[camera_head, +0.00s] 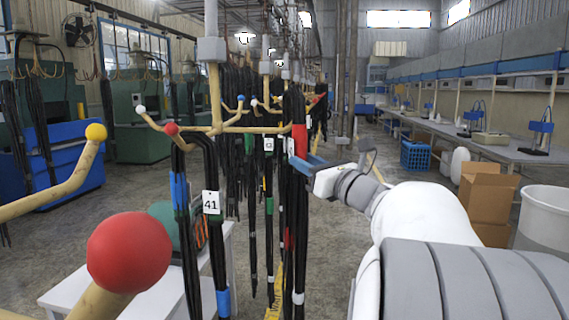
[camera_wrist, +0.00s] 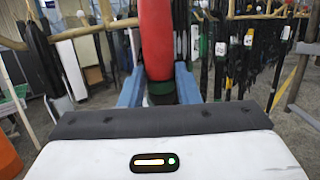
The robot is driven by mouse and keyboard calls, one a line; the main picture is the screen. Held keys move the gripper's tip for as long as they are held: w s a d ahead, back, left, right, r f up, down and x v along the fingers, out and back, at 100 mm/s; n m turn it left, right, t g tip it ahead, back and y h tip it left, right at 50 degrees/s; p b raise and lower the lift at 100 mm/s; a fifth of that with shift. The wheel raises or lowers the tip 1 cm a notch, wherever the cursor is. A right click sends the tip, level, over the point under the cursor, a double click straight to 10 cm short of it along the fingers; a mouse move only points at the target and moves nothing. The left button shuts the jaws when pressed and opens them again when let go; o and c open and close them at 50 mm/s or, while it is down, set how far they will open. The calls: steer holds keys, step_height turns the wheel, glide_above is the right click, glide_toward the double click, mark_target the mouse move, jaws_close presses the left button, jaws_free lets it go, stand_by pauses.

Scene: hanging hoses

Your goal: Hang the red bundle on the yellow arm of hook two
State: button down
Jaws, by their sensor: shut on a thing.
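The red bundle (camera_head: 299,141) is a dark hose bundle with a red top, upright at the centre of the head view. My gripper (camera_head: 306,164) is shut on it from the right, below the red part. In the wrist view, the red part (camera_wrist: 155,38) rises between my blue fingers (camera_wrist: 160,88). A tan hook (camera_head: 216,105) on a grey-jointed post has white, red and blue tips. Its right arm (camera_head: 255,129) reaches the bundle, which covers its end; I cannot tell whether they touch. A yellow-tipped arm (camera_head: 96,132) belongs to a nearer hook at left.
Hoses tagged 41 (camera_head: 211,202) hang left of the bundle, and more hang behind it. A large red ball tip (camera_head: 130,252) is close at lower left. A white table (camera_head: 75,287) stands below. Cardboard boxes (camera_head: 486,195) and a white tub (camera_head: 544,222) are at right.

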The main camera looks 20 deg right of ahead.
steer(key=shift+w+a+r, duration=0.15)
steer(key=shift+w+a, duration=0.45)
steer(key=shift+a, duration=0.35)
step_height(320, 180, down, 7)
steer(key=w+a+b, duration=0.1)
steer(key=a+b, duration=0.1)
steer(key=b, duration=0.5)
steer(key=shift+w+a, duration=0.25)
steer(key=shift+w, duration=0.1)
